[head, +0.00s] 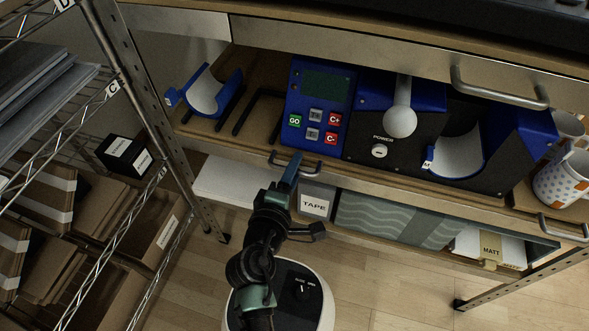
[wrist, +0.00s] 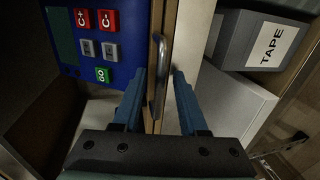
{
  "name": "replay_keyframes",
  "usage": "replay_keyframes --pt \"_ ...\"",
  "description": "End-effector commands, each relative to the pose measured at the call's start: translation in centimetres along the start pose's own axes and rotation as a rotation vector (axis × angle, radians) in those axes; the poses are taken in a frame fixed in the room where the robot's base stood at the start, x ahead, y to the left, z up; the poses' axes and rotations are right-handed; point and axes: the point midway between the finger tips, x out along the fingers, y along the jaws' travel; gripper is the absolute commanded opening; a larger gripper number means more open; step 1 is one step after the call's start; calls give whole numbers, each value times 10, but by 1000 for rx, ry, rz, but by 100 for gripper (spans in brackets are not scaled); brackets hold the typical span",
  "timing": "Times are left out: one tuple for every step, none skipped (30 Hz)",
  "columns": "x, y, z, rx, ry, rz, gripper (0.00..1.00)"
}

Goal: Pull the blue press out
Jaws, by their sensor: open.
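The blue press (head: 375,125) stands on a tan pull-out board (head: 215,133) under the worktop, with a keypad panel, a round-knobbed lever and a mug cradle. Its blue keypad panel (wrist: 95,40) also shows at the upper left of the wrist view. A metal handle (head: 309,171) is on the front edge of the board; in the wrist view the handle (wrist: 162,55) runs up the middle. My gripper (head: 290,165) is at this handle. In the wrist view my gripper (wrist: 158,84) is open, with one finger on each side of the handle. Contact cannot be told.
A wire rack (head: 130,90) with boxes stands at the left. Below the board are a TAPE box (head: 314,202), a wavy-patterned box (head: 390,218) and a MATT box (head: 490,247). Mugs (head: 562,180) stand at the right. Another handle (head: 500,92) is above the press. Floor is open in front.

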Motion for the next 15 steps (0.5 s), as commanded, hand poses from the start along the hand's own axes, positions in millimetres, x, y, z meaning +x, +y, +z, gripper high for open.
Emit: replay_keyframes --pt "1 0 0 0 0 1 42" --pt "2 0 0 0 0 1 42" --pt "2 0 0 0 0 1 42" --pt "2 0 0 0 0 1 42" --pt "2 0 0 0 0 0 42" --pt "2 0 0 0 0 1 42" --pt "2 0 0 0 0 0 42" --pt "2 0 0 0 0 0 42" --pt "2 0 0 0 0 0 37" --pt "2 0 0 0 0 1 31" --pt "1 0 0 0 0 1 26" --pt "1 0 0 0 0 1 19" --pt "1 0 0 0 0 1 13" --pt "1 0 0 0 0 1 8" --pt "1 0 0 0 0 1 1"
